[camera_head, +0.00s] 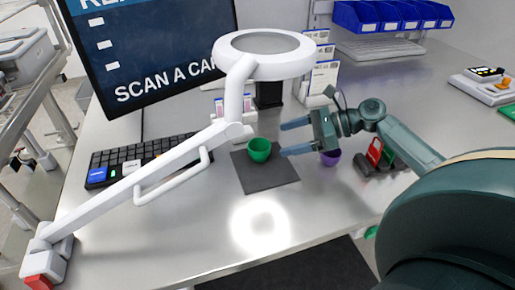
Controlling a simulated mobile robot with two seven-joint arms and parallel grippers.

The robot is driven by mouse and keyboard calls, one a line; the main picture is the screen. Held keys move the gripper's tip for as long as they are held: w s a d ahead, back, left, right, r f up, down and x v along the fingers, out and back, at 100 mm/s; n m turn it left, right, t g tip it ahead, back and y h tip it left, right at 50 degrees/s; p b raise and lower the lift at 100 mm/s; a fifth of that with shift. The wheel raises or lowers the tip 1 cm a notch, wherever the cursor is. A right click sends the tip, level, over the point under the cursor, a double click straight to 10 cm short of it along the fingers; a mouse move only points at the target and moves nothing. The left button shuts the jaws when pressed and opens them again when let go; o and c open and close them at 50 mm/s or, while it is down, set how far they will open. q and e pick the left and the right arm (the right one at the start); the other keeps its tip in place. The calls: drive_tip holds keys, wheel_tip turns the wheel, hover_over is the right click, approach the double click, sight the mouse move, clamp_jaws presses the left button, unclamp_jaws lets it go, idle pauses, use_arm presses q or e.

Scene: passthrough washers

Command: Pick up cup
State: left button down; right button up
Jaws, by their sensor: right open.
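A green cup (259,149) stands upright on a dark square mat (267,179) on the metal table. My right gripper (283,139) comes in from the right and is open, its two blue-grey fingers pointing left toward the green cup. The fingertips are just right of the cup in the picture; I cannot tell whether they touch it, but nothing shows between them. A purple cup (331,157) stands behind the gripper, partly hidden by it. My left gripper does not show.
A white magnifier lamp (266,57) arches over the table at left, its arm crossing the keyboard (140,163). A monitor (150,45) stands behind. Card holders (319,80) and blue bins (385,17) are at the back.

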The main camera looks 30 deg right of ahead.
sight(259, 145)
drive_tip(key=x, duration=0.2)
drive_tip(key=shift+w+a+f, duration=0.15)
drive_tip(key=shift+w+a, duration=0.05)
drive_tip(key=shift+a, duration=0.05)
drive_tip(key=x, duration=0.4)
drive_tip(key=shift+w+a+p, duration=0.1)
drive_tip(key=shift+a+p, duration=0.25)
drive_tip(key=shift+a, duration=0.05)
drive_tip(key=shift+w+a+f, duration=0.25)
drive_tip(key=shift+w+a, duration=0.05)
drive_tip(key=shift+a, duration=0.1)
drive_tip(key=shift+c, duration=0.5)
drive_tip(key=c, duration=1)
drive_tip(key=shift+r, duration=0.1)
